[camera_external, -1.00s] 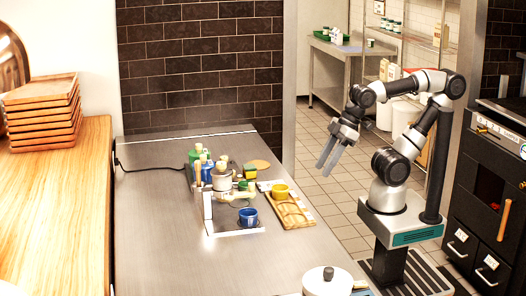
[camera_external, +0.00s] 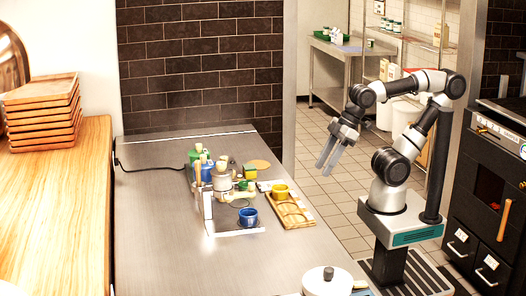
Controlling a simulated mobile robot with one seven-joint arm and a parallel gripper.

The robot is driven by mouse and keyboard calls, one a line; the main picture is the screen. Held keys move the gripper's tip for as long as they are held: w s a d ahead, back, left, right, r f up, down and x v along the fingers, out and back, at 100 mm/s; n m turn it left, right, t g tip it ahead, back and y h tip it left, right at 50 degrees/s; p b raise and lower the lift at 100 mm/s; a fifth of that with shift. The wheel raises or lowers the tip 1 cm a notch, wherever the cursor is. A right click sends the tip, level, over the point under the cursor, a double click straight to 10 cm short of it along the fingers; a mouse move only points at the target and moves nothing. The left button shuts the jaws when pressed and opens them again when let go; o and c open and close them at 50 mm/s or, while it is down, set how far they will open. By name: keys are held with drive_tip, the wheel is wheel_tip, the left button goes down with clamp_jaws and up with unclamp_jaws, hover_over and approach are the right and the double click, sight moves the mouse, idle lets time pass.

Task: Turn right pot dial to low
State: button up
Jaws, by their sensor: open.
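A white lidded pot with a dark knob (camera_external: 328,281) shows at the bottom edge, partly cut off by the frame. A small pale pot-like vessel (camera_external: 222,182) stands among the items in the middle of the steel counter. I cannot make out any dial on either, nor tell which is the right pot. My gripper (camera_external: 325,167) is open and empty, with its fingers pointing down and left. It hangs in the air to the right of the counter items, apart from all of them.
The steel counter (camera_external: 160,235) is clear at its front left. A blue cup (camera_external: 248,217), a yellow cup (camera_external: 280,191), a wooden tray (camera_external: 296,215) and several bottles crowd its middle. Stacked wooden trays (camera_external: 42,115) stand at left. A dark oven (camera_external: 492,190) stands at right.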

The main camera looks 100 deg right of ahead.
wheel_tip(320, 180, up, 22)
drive_tip(key=w+d+r+n+g+h+p, duration=0.1)
drive_tip(key=w+d+r+n+p, duration=0.15)
drive_tip(key=w+p, duration=0.55)
drive_tip(key=w+d+r+n+g+p, duration=0.2)
drive_tip(key=w+d+r+p, duration=0.3)
drive_tip(key=w, duration=0.4)
drive_tip(key=n+g+y+p, duration=0.1)
drive_tip(key=n+g+p, duration=0.25)
drive_tip(key=p, duration=0.85)
hover_over(224, 157)
wheel_tip(224, 157, down, 7)
drive_tip(key=shift+n+t, duration=0.45)
drive_tip(key=shift+n, duration=0.05)
wheel_tip(224, 157, down, 24)
drive_tip(key=shift+r+b, duration=0.25)
drive_tip(key=shift+b, duration=0.45)
drive_tip(key=shift+c, duration=0.2)
clamp_jaws()
